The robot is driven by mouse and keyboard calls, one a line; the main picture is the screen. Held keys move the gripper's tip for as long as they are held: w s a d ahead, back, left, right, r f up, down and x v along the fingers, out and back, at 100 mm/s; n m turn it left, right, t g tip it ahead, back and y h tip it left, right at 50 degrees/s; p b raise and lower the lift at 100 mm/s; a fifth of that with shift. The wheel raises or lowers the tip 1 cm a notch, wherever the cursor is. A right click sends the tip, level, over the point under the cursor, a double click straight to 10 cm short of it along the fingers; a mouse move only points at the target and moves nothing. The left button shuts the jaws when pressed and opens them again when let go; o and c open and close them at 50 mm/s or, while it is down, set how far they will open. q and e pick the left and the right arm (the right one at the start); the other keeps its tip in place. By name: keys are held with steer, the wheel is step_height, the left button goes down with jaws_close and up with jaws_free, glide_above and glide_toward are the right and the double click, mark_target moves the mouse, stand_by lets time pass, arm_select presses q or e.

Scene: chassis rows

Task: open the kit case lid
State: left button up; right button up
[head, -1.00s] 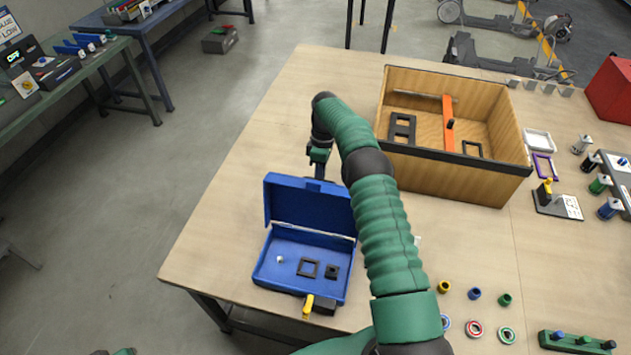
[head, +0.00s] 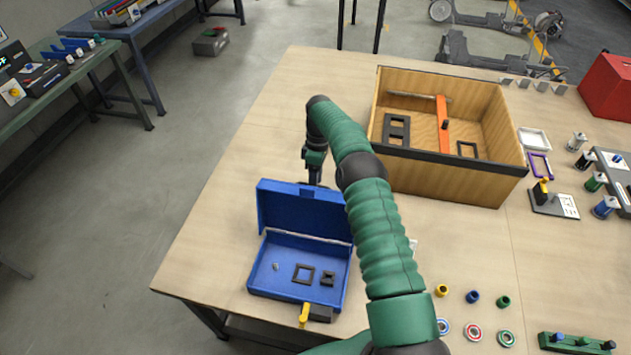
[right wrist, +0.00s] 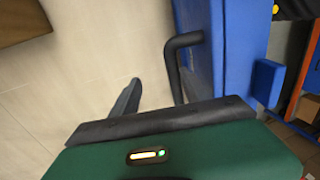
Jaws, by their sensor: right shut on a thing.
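The blue kit case (head: 262,280) sits at the table's near left part, its lid (head: 290,207) raised at the back edge. The lid stands roughly upright, its inside facing me. A yellow latch (head: 304,314) is on the case front. My right gripper (head: 315,180) is behind the lid, its fingertips mostly hidden by it. In the right wrist view, a black bar handle (right wrist: 172,65) stands out from the blue lid (right wrist: 205,45) beside a dark finger. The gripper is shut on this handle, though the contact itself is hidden. My left gripper is not in view.
The case holds a square black frame (head: 303,274) and small parts. A wooden bin (head: 450,182) stands behind to the right. Coloured rings and caps (head: 473,333) lie at the right front. The table left of the case is clear.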

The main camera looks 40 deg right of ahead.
steer(key=shift+w+r, duration=0.15)
steer(key=shift+d, duration=0.1)
stand_by(0.3)
steer(key=s+a+r+b, duration=0.2)
steer(key=s+a+b, duration=0.1)
steer(key=s+a, duration=0.2)
steer(key=s+a+r+b, duration=0.2)
steer(key=s+a+b, duration=0.1)
steer(key=s+a, duration=0.2)
steer(key=s, duration=0.2)
steer(key=shift+s+r, duration=0.35)
steer(key=shift+s, duration=0.05)
